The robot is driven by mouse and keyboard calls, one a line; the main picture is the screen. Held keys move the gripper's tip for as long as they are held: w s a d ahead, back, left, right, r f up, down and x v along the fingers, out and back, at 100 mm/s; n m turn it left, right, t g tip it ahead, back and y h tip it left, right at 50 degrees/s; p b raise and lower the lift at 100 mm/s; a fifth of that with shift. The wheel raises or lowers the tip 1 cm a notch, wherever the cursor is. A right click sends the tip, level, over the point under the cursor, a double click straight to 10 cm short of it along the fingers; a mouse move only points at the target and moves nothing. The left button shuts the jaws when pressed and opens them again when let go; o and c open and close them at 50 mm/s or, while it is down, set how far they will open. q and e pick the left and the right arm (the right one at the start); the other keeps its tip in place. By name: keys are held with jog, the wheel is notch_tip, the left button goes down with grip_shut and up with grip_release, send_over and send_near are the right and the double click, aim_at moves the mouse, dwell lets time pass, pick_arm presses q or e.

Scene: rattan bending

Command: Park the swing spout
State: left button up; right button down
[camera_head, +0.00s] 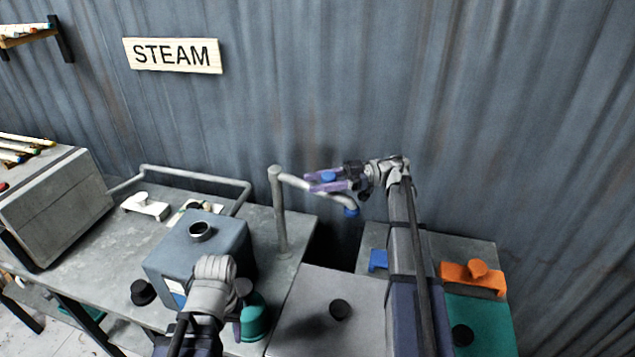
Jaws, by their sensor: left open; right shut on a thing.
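The swing spout (300,183) is a grey pipe reaching right from an upright post (279,215) on the bench. Its blue tip (351,211) bends down at the right end, over the dark gap beside the bench. My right gripper (312,182) reaches in from the right. Its purple fingers are shut on a small blue knob (328,177) that seems to belong to the spout. The fingers hide part of the pipe. My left gripper (240,312) is low in the middle, in front of the blue-grey box (195,250). It is open, its fingers mostly hidden by its wrist.
A green round-topped item (254,318) stands beside my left gripper. A black knob (143,292) is left of the box. A grey surface (318,290) with a black knob lies at centre. Orange (472,278) and blue (378,260) pieces sit at right. A wall stands behind.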

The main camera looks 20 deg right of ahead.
dwell(0.3)
jog(key=shift+c, duration=1.7)
grip_release()
notch_tip(320, 180, up, 10)
jog(key=p, duration=1)
